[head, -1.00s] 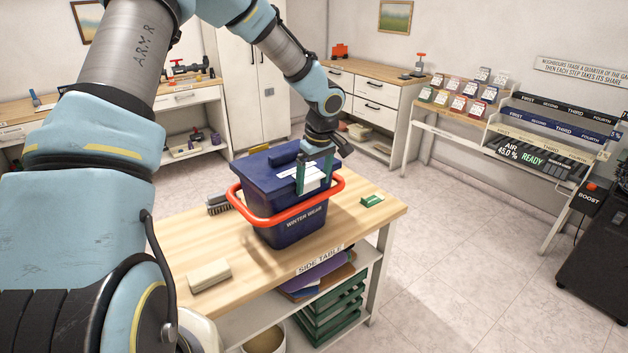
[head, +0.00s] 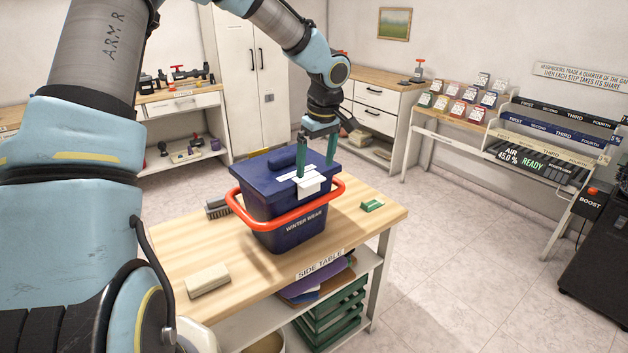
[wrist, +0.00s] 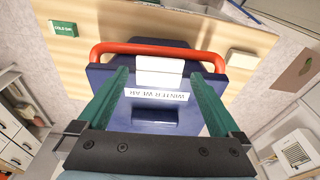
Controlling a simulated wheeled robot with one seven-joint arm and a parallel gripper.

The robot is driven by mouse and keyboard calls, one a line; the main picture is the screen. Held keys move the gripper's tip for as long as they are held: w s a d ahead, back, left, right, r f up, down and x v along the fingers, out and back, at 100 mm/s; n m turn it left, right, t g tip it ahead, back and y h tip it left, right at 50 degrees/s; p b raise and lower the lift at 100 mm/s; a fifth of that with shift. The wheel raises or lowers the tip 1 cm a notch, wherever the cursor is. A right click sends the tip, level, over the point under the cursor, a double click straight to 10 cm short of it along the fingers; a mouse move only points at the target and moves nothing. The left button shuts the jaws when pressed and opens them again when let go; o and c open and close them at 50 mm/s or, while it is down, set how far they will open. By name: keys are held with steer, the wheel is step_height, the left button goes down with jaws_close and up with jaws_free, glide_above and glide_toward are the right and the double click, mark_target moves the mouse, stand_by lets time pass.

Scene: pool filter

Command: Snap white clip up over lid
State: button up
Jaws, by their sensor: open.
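A dark blue box (head: 287,228) marked WINTER WEAR stands upright on the side table with its blue lid (head: 262,177) on. The white clip (head: 312,187) sits at the lid's right-hand edge; its upper part appears to lie over the lid rim and its lower part hangs down outside. The clip also shows in the wrist view (wrist: 160,68), between the fingertips. The red handle (head: 274,225) lies lowered around the box. My gripper (head: 316,170) is open and empty, its green fingers pointing down just above the lid and clip. I cannot tell whether the fingertips touch.
The side table (head: 345,227) also holds a beige block (head: 207,280), a dark brush (head: 217,208) and a small green block (head: 372,205). Green crates (head: 333,318) stand on its lower shelf. The floor to the right is clear.

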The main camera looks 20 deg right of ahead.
steer(key=shift+s+d+r, duration=0.1)
steer(key=shift+s+r, duration=0.05)
steer(key=shift+r, duration=0.9)
steer(key=shift+s+r, duration=0.15)
steer(key=shift+r, duration=0.85)
steer(key=w+a+r+m+t+h+b, duration=0.1)
steer(key=w+a+m+t+h+b, duration=0.15)
steer(key=w+a+t, duration=0.6)
steer(key=s+a+f+m+g+y, duration=0.1)
steer(key=s+a+f+g, duration=0.3)
steer(key=s+a, duration=0.6)
steer(key=s+a+f+m+g+b, duration=0.1)
steer(key=s+a+f+g, duration=0.3)
steer(key=s+a, duration=0.6)
steer(key=shift+a+m+y, duration=0.35)
steer(key=shift+a, duration=0.9)
